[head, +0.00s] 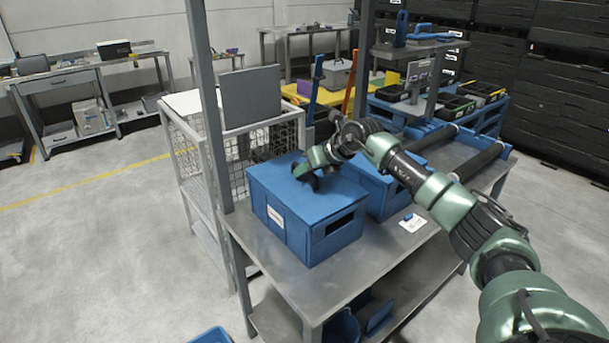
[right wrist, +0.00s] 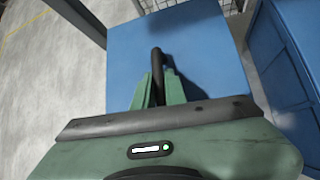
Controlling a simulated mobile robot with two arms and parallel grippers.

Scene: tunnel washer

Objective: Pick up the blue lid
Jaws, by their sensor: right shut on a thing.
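The blue lid (head: 283,178) is the flat top of a blue box (head: 300,226) with a white label, standing on a grey metal table. The lid appears to lie on the box. My right gripper (head: 308,180) is over the lid. In the right wrist view the lid (right wrist: 200,45) fills the middle, and my right gripper (right wrist: 158,90) is shut on a dark bar-like handle (right wrist: 156,60) of the lid. The lower ends of the fingers are partly hidden. My left gripper is not in view.
A second blue box (head: 375,188) stands close to the right of the first. A grey post (head: 210,110) and a wire cage (head: 196,160) stand to the left. The table's front (head: 320,290) is bare.

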